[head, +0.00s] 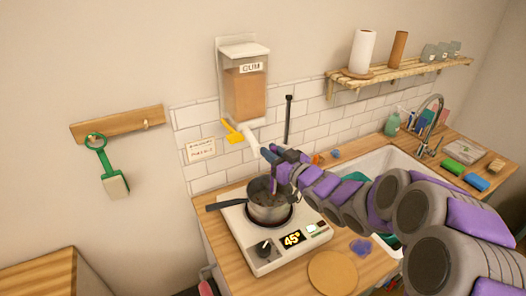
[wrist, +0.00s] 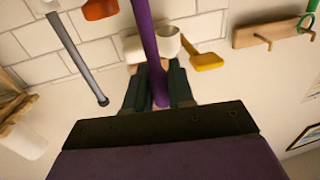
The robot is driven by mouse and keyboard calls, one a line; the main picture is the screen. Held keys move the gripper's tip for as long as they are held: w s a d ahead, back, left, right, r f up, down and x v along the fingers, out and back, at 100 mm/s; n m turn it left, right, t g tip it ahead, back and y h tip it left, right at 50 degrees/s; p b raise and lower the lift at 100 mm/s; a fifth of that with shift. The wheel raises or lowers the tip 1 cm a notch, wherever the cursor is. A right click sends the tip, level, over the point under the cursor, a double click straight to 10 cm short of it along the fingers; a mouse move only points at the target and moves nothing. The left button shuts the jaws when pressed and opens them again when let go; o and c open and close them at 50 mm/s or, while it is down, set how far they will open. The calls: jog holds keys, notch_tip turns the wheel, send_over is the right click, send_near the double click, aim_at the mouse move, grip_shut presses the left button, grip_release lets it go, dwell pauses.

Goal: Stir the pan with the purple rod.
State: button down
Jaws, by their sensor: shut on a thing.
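A small metal pan (head: 268,212) with a dark handle stands on a white hot plate (head: 250,238) whose display reads 45°. Dark contents show inside the pan. My gripper (head: 272,158) is above the pan, just below the dispenser's spout. It is shut on the purple rod (wrist: 145,35), which runs between the fingers (wrist: 158,85) in the wrist view. In the head view a short purple length (head: 274,180) points down at the pan's opening. I cannot tell whether its tip is in the contents. My gripper partly hides the rod there.
A dispenser marked GUM (head: 245,85) with a yellow lever (head: 232,132) hangs close above my gripper. A dark upright bar (head: 288,120) is on the wall behind. A sink (head: 375,165) lies right, a round wooden board (head: 333,272) in front.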

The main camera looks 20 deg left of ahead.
jog(key=f+b, duration=0.1)
jog(key=f, duration=0.2)
jog(key=f+b, duration=0.1)
jog(key=f, duration=0.2)
jog(key=shift+w+d+f, duration=0.1)
jog(key=shift+d, duration=0.1)
jog(key=shift+f, duration=0.45)
jog(key=shift+a+f, duration=0.25)
jog(key=shift+f, duration=0.1)
jog(key=shift+d+r, duration=0.1)
